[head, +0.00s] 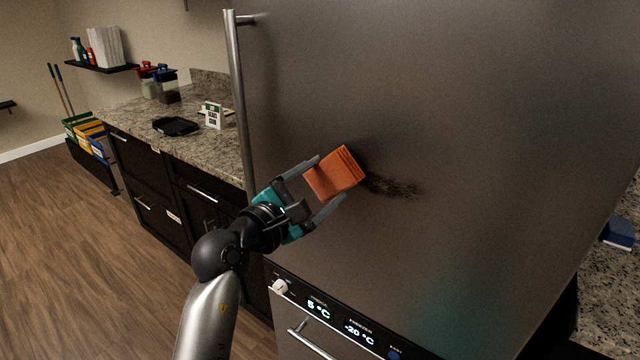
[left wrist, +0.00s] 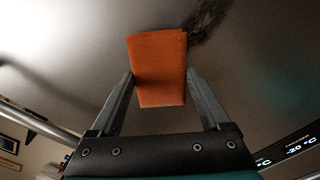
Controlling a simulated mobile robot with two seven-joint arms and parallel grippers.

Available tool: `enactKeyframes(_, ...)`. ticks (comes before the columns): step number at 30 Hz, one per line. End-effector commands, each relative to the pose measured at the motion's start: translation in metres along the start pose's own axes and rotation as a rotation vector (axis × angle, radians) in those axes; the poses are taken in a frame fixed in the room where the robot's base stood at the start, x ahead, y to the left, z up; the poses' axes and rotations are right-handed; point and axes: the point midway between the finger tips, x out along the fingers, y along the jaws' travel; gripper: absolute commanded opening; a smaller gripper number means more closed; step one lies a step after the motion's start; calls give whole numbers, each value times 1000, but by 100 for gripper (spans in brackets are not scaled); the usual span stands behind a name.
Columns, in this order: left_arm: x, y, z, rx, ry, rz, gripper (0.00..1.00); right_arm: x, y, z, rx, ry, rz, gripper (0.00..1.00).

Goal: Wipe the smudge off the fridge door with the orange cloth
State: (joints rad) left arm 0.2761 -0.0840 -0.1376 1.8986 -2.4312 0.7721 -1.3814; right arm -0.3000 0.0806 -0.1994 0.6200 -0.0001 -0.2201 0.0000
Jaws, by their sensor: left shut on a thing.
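The fridge door (head: 480,130) is a large brushed-metal panel filling the middle and right of the head view. A dark smudge (head: 395,187) lies on it, just right of the orange cloth (head: 334,174); the smudge also shows at the top of the left wrist view (left wrist: 207,20). My left gripper (head: 328,182) is shut on the folded orange cloth and holds it at the door, over or beside the smudge's left end. I cannot tell whether the cloth touches the door. The cloth also shows between the fingers in the left wrist view (left wrist: 158,68). My right gripper is not in view.
The vertical door handle (head: 239,100) stands left of my gripper. A control panel (head: 335,318) with temperature displays is below. A granite counter (head: 150,122) with a black tray (head: 176,126) and a small sign (head: 213,116) is at left. A blue object (head: 619,232) sits far right.

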Motion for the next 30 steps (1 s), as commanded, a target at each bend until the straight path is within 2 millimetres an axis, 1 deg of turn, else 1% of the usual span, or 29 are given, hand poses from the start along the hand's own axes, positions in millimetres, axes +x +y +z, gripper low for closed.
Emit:
enactKeyframes(20,12,1,1,0,-1,2,36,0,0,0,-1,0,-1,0)
enactKeyframes(23,12,-1,3,0,0,1,36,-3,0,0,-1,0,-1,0)
enactKeyframes(30,11,-14,18,-1,-1,0,36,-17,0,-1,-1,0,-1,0)
